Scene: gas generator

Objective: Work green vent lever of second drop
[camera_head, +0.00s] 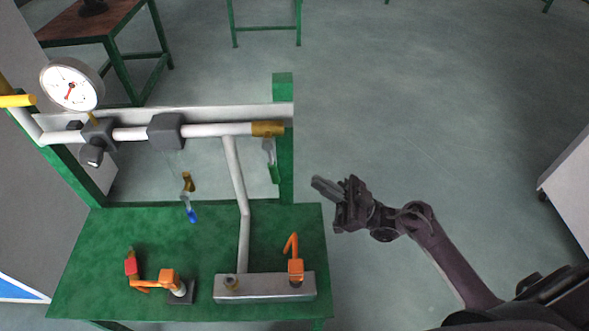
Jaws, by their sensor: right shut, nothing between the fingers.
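A lever with a green handle (273,172) hangs down near the right end of the white pipe, below its brass end fitting (268,129) and in front of the green upright post (286,185). A second lever with a blue handle (192,214) hangs further left, under a small brass valve (188,181). My right gripper (318,186) is to the right of the post, with its fingers shut and empty, pointing left toward the green handle. A gap separates it from the handle in the picture. My left gripper is not in view.
A green bench (110,235) carries a grey block (262,288) with an orange lever (291,245), and another orange fitting (168,276) with a red piece. A pressure gauge (71,84) tops the pipe at left. The floor (430,120) right of the bench is clear.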

